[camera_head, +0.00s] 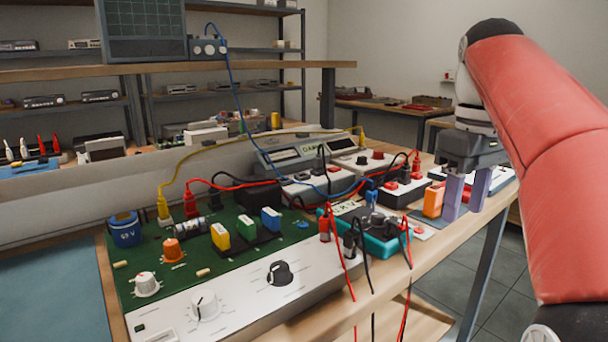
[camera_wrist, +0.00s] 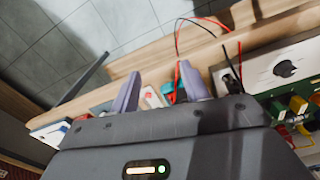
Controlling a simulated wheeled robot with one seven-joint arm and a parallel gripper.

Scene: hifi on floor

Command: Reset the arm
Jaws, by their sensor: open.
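My arm (camera_head: 545,140) has a red sleeve and comes in from the right in the head view. My gripper (camera_head: 466,194) points down above the right end of the workbench. Its two purple-grey fingers stand apart with nothing seen held between them. The open fingers also show in the wrist view (camera_wrist: 158,88), with the bench edge and floor beyond. An orange block (camera_head: 433,200) stands just left of the fingers in the head view; I cannot tell whether they touch it.
The wooden bench (camera_head: 440,248) holds a green circuit board (camera_head: 190,262) with knobs, a teal meter (camera_head: 385,246), and several instruments. Red and black cables (camera_head: 352,275) hang over the front edge. Open tiled floor (camera_head: 508,262) lies right of the bench. Shelves stand behind.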

